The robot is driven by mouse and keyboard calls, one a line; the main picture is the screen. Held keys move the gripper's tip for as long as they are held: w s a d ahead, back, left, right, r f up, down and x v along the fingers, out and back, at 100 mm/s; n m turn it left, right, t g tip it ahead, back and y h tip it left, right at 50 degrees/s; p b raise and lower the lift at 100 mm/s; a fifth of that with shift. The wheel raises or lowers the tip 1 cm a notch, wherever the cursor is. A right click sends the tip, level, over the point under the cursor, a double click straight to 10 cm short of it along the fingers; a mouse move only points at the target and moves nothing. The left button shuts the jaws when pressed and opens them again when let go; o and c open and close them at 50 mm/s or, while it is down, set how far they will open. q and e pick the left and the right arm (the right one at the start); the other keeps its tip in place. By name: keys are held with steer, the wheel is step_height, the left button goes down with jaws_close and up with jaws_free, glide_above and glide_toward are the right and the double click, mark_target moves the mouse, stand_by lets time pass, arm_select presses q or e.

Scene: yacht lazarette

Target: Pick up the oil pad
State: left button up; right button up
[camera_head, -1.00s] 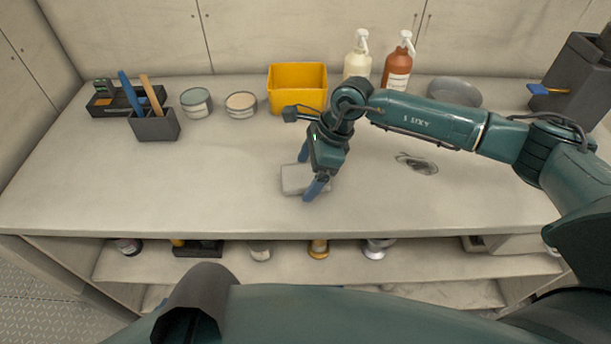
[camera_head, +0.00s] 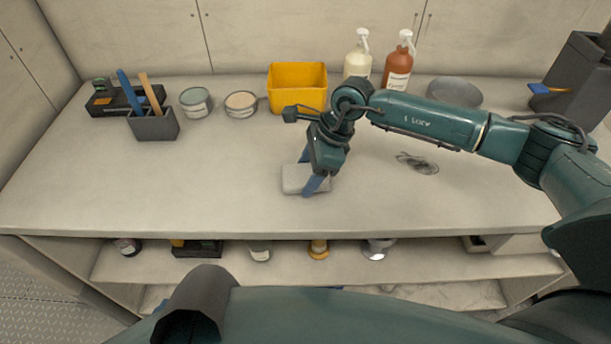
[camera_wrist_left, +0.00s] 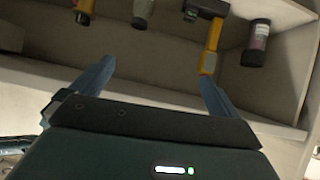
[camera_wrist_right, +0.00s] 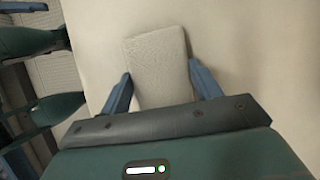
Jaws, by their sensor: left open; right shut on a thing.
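The oil pad (camera_head: 294,179) is a pale grey, flat block on the worktop near its front edge, left of centre in the head view. My right gripper (camera_head: 313,180) points down over it and is shut on it. In the right wrist view the pad (camera_wrist_right: 158,65) sits between the two blue fingers (camera_wrist_right: 160,88), its far part sticking out beyond them. Whether it is clear of the worktop I cannot tell.
A yellow bin (camera_head: 297,88) stands behind the gripper, with two pump bottles (camera_head: 397,70) to its right. Two tins (camera_head: 196,102), a tool holder (camera_head: 154,125) and a grey bowl (camera_head: 454,92) are on the worktop. A dark stain (camera_head: 418,163) lies right of the gripper. The left front is clear.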

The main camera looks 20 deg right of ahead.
mark_target(309, 174)
steer(key=shift+c, duration=0.8)
steer(key=shift+r+p, duration=0.3)
steer(key=shift+p, duration=0.1)
step_height(309, 174, up, 10)
steer(key=b, duration=0.1)
steer(key=shift+b, duration=0.35)
steer(key=o, duration=0.4)
steer(key=shift+f, duration=0.1)
steer(key=c, duration=0.3)
